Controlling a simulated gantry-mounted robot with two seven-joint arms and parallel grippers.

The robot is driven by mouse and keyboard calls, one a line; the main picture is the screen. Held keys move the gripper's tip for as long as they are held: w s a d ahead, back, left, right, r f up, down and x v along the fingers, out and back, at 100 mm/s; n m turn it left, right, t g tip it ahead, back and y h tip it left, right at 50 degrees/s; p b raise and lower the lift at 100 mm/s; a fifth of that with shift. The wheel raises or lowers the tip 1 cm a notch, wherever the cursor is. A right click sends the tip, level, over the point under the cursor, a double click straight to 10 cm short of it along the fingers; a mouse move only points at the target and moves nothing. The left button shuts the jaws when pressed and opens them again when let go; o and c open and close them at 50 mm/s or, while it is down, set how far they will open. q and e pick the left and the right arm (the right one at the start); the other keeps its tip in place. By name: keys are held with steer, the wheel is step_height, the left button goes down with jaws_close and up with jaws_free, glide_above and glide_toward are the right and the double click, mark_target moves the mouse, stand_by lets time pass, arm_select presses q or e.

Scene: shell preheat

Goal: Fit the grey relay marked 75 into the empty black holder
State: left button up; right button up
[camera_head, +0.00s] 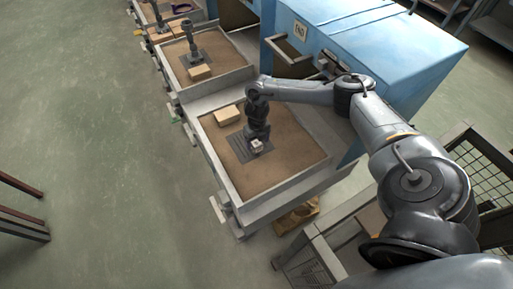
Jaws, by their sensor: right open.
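My right arm comes in from the right and its dark gripper (257,138) points down over the nearest tray. The gripper is open. A small pale grey block (257,144) shows at its fingertips, low over a dark flat plate (240,150) in the tray. The block may be the grey relay, but no 75 can be read. I cannot tell whether the block sits on the plate or between the fingers. I cannot pick out the empty black holder; the gripper hides part of the plate. My left gripper is not in view.
A tan block (228,116) lies in the nearest tray, whose grey rim (285,191) surrounds a brown bed. A farther tray (231,73) holds a dark upright piece (190,38) and another tan block (200,72). Blue cabinets (385,45) stand behind; open green floor lies left.

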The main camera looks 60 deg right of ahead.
step_height(320, 180, down, 5)
steer(key=shift+a+r+b, duration=0.1)
steer(key=shift+a+b, duration=0.05)
steer(key=shift+b, duration=0.2)
steer(key=c, duration=1.1)
